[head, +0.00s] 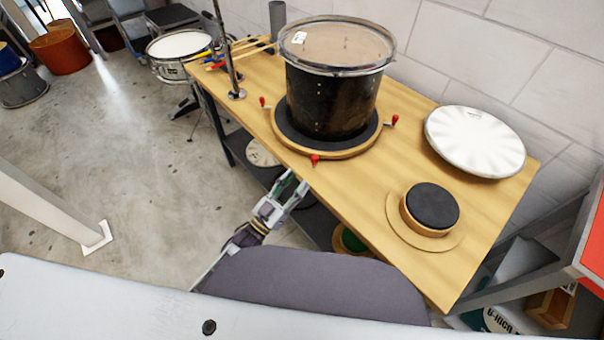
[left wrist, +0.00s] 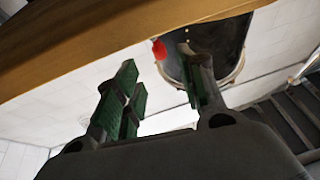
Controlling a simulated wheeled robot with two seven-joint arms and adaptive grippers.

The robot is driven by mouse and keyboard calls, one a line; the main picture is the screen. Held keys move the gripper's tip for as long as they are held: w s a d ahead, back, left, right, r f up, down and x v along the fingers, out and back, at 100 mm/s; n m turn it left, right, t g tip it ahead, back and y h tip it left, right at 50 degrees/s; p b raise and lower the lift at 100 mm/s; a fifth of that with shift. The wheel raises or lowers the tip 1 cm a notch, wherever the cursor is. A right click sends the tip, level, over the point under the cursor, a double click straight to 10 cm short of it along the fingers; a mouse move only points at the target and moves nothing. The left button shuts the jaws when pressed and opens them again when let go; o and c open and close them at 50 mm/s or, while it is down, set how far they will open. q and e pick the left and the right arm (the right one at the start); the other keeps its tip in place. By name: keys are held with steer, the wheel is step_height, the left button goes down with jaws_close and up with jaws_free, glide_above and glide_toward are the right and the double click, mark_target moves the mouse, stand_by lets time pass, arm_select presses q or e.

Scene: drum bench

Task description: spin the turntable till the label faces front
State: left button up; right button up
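A round wooden turntable (head: 345,153) with a dark top sits on the bench and has several red-tipped handles around its rim. A black drum (head: 330,103) with a clear head and metal hoop stands upright on it. A small white label (head: 299,38) shows on the drum's head, at its far left side. My left gripper (head: 291,187) is just off the bench's front edge, below the front red handle (head: 315,160) and apart from it. In the left wrist view my left gripper (left wrist: 162,92) is open and empty, with the red handle (left wrist: 158,50) beyond its fingertips. My right gripper is not in view.
On the wooden bench (head: 400,195), a white drumhead (head: 475,140) and a dark round pad (head: 432,205) lie to the right. A metal stand (head: 228,60) and drumsticks (head: 250,48) are at the left. A shelf is under the bench. A block wall stands behind.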

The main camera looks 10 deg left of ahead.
arm_select(q)
steer(key=shift+v, duration=1.15)
